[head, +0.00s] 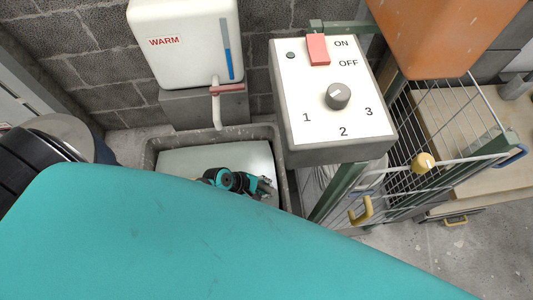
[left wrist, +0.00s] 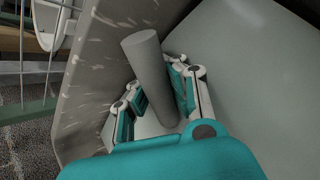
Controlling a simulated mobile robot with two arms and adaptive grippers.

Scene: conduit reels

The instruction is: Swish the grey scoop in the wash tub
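The wash tub (head: 153,152) is a grey stone-like basin against the block wall, with a pale, flat surface inside that looks like water. My left gripper (head: 268,186) is down inside the tub near its right wall. In the left wrist view, the left gripper's fingers (left wrist: 158,98) lie on both sides of a plain grey cylinder, which looks like the handle of the grey scoop (left wrist: 152,65), and appear closed on it. The scoop's bowl is not visible, and the scoop is hard to make out in the head view. My right gripper is out of view.
A white WARM water tank (head: 185,60) with a spout (head: 216,108) hangs over the tub's back. A control box (head: 320,110) with red switch and knob stands close at right. Beyond it are a wire rack (head: 430,150) and an orange container (head: 440,40).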

